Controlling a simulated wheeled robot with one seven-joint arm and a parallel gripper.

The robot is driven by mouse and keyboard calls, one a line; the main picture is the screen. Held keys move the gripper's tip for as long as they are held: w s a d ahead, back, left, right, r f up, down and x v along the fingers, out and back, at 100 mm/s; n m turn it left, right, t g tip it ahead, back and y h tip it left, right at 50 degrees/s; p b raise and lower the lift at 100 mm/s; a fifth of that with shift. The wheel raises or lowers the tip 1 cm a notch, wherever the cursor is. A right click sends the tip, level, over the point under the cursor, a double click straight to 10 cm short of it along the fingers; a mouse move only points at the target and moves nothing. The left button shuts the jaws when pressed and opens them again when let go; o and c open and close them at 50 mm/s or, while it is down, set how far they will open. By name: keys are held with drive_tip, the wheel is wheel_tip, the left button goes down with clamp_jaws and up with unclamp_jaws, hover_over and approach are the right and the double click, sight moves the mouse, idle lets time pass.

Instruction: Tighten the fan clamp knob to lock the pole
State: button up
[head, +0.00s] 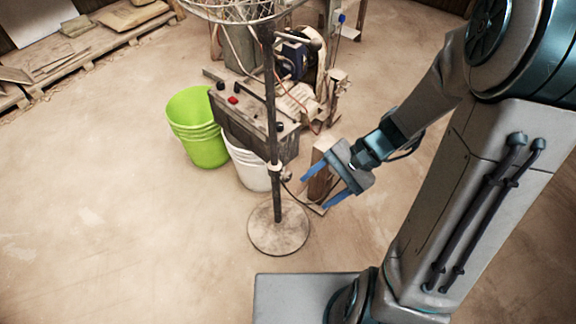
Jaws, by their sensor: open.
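The fan pole (271,105) stands upright on a round, dusty base (279,233). A pale clamp collar circles the pole low down, and its small knob (287,175) sticks out on the right side. The fan's wire cage (232,8) is cut off by the top edge of the view. My gripper (313,193) is to the right of the knob, with its two blue fingers spread and pointing left toward the pole.
Green buckets (197,127) and a white bucket (248,168) stand behind the pole, beside a grimy machine (252,125) with a red button. A wooden block (319,170) is behind my gripper. A pallet (85,52) lies at upper left. The floor at left is clear.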

drive_tip(key=w+a+f+m+t+y+b, duration=0.1)
drive_tip(key=w+f+m+t+y+b, duration=0.2)
drive_tip(key=f, duration=0.4)
drive_tip(key=w+f+m+y+b, duration=0.2)
drive_tip(key=f+m+y+b, duration=0.1)
drive_tip(key=f+b, duration=0.25)
drive_tip(key=m+t+b, duration=0.8)
drive_tip(key=m+t, duration=0.3)
drive_tip(key=m, duration=0.1)
approach(289, 178)
drive_tip(key=shift+h, duration=0.3)
drive_tip(key=b+x, duration=0.3)
drive_tip(key=x, duration=0.7)
drive_tip(key=shift+w+a+r, duration=0.1)
drive_tip(key=shift+a+r, duration=0.05)
drive_tip(key=shift+a, duration=0.05)
drive_tip(key=c, duration=1)
